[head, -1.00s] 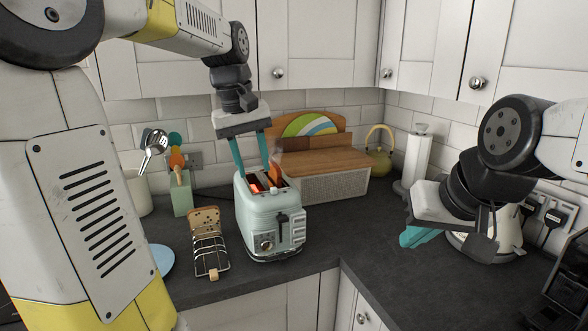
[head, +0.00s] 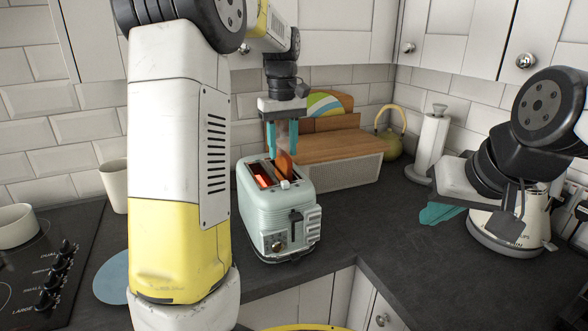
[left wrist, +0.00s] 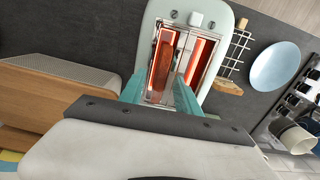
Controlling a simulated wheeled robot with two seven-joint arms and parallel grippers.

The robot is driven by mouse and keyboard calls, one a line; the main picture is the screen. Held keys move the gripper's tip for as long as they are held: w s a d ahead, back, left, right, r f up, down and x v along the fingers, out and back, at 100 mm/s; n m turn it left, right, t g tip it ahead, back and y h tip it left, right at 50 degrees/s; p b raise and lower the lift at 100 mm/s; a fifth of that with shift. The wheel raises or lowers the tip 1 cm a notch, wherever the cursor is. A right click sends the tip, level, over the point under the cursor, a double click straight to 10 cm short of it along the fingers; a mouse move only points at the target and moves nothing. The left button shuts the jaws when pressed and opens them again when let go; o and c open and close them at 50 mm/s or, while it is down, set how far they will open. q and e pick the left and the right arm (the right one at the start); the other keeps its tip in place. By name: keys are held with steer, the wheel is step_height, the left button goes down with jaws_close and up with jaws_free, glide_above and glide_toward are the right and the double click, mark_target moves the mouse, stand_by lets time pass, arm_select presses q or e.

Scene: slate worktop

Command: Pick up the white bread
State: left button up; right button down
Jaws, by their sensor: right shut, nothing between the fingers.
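A pale mint toaster (head: 270,212) stands on the worktop with its slots glowing orange. A browned bread slice (head: 286,164) sticks up out of one slot; it also shows from above in the left wrist view (left wrist: 163,62). I cannot tell by colour that it is the white bread. My left gripper (head: 282,148) points down just above the toaster, fingers apart on either side of the slice's line, with no visible grip. My right gripper (head: 440,213) is shut and empty at the right.
A wooden-lidded bread bin (head: 340,165) stands behind the toaster. A yellow kettle (head: 390,142), a paper towel roll (head: 428,145) and a white kettle (head: 515,225) are to the right. A blue plate (head: 112,280) and a hob (head: 40,265) lie left. Front-centre worktop is clear.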

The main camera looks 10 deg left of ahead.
mark_target(283, 152)
arm_select(q)
steer(key=shift+f, duration=1.5)
jaws_close()
